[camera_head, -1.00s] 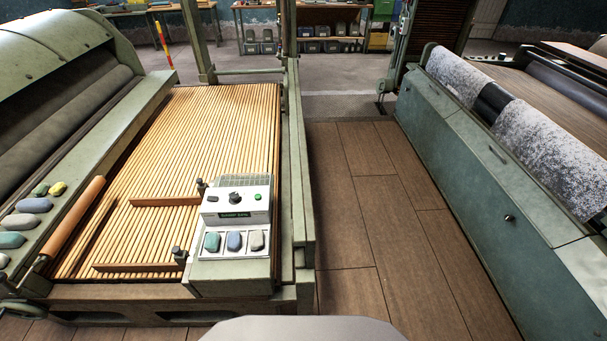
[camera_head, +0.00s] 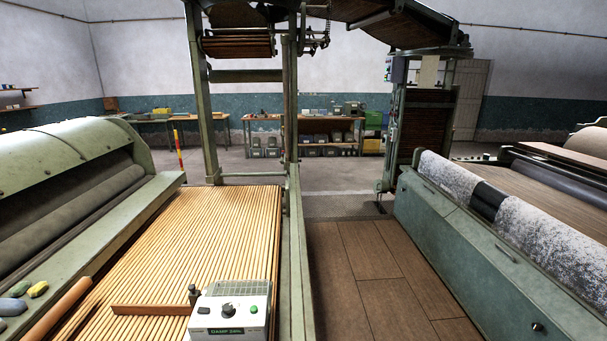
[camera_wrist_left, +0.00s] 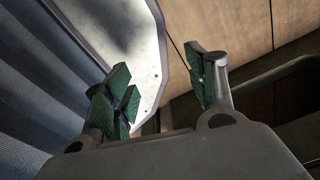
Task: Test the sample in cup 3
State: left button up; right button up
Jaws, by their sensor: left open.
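The sample tester (camera_head: 230,312), a pale box with a dark knob (camera_head: 228,310), a green button (camera_head: 254,309) and a dark green label, stands at the front right of the slatted bed. Its lower part is cut off by the bottom edge of the head view, so the cups are out of view. Beside the roller at the far left lie several coloured lumps, including a yellow-green one (camera_head: 38,289). My left gripper (camera_wrist_left: 165,92) is open and empty in the left wrist view. My right gripper is not in view.
The slatted wooden bed (camera_head: 190,240) lies between the green roller machine (camera_head: 75,175) on the left and a green machine with a speckled roll (camera_head: 545,235) on the right. Brown floor (camera_head: 370,270) is clear between them. Workbenches (camera_head: 300,120) stand at the back wall.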

pick_arm(q)
jog(key=shift+s+a+f, duration=0.1)
jog(key=shift+s+f, duration=0.1)
jog(key=shift+s, duration=0.35)
jog(key=shift+c, duration=0.2)
grip_shut()
dwell(1.0)
